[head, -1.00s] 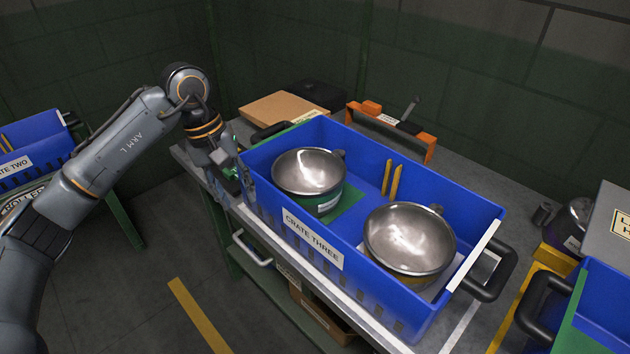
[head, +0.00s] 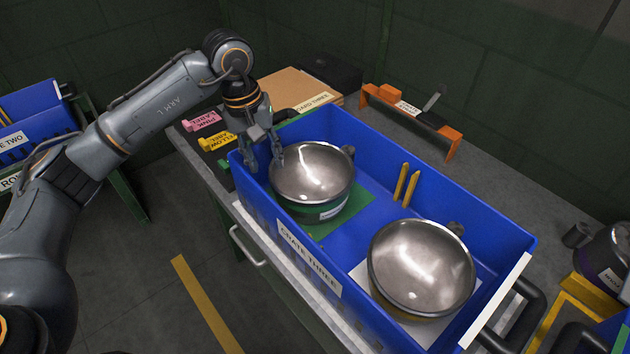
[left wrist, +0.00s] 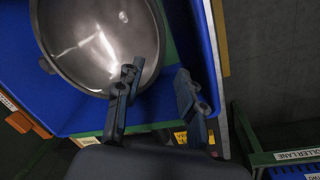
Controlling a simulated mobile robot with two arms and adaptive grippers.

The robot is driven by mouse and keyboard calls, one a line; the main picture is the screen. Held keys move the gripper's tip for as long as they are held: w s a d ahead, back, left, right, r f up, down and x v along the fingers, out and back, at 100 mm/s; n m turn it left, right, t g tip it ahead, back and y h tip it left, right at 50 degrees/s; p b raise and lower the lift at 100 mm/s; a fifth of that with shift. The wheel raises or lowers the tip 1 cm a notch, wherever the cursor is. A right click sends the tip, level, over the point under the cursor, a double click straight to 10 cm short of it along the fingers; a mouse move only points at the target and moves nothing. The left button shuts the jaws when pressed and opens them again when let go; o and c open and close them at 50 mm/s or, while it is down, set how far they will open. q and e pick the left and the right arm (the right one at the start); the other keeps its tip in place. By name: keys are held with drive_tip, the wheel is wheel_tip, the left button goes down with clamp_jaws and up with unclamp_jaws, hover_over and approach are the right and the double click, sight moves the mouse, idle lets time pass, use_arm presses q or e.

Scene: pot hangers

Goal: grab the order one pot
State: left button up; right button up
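Two steel pots sit in the blue crate marked CRATE THREE (head: 310,262). One pot with a green lower band (head: 311,172) stands on a green square at the crate's far-left end. The other pot with a yellow lower band (head: 420,265) stands on a white square nearer the right end. No order number is readable on either. My left gripper (head: 264,161) points down, open, at the left edge of the green-banded pot. In the left wrist view its fingers (left wrist: 158,85) are apart; one overlaps that pot's rim (left wrist: 100,40), the other lies outside it. Contact cannot be told.
Yellow pegs (head: 406,185) stand by the crate's back wall. Pink (head: 202,121) and yellow (head: 216,141) tags lie left of the crate. A cardboard box (head: 292,92) and orange rack (head: 410,117) stand behind. Another pot (head: 606,250) is at right.

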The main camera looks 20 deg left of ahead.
sight(270, 170)
use_arm(q)
drive_tip(key=f, duration=0.3)
drive_tip(key=shift+w+d+f, duration=0.2)
drive_tip(key=shift+d+f, duration=0.05)
drive_tip(key=shift+f, duration=0.1)
drive_tip(key=shift+d+f+p, duration=0.2)
drive_tip(key=shift+f+p, duration=0.2)
drive_tip(key=shift+f, duration=0.15)
drive_tip(key=f, duration=0.2)
drive_tip(key=f+p, duration=0.1)
drive_tip(key=f, duration=0.1)
drive_tip(key=shift+w+d, duration=0.25)
drive_tip(key=shift+d, duration=0.15)
drive_tip(key=shift+f, duration=0.1)
use_arm(e)
drive_tip(key=shift+w+r, duration=0.65)
drive_tip(key=shift+r, duration=0.25)
use_arm(q)
drive_tip(key=shift+c, duration=0.4)
use_arm(e)
drive_tip(key=shift+s, duration=0.1)
use_arm(q)
drive_tip(key=c, duration=0.7)
clamp_jaws()
use_arm(e)
drive_tip(key=shift+s, duration=0.1)
drive_tip(key=shift+a, duration=0.15)
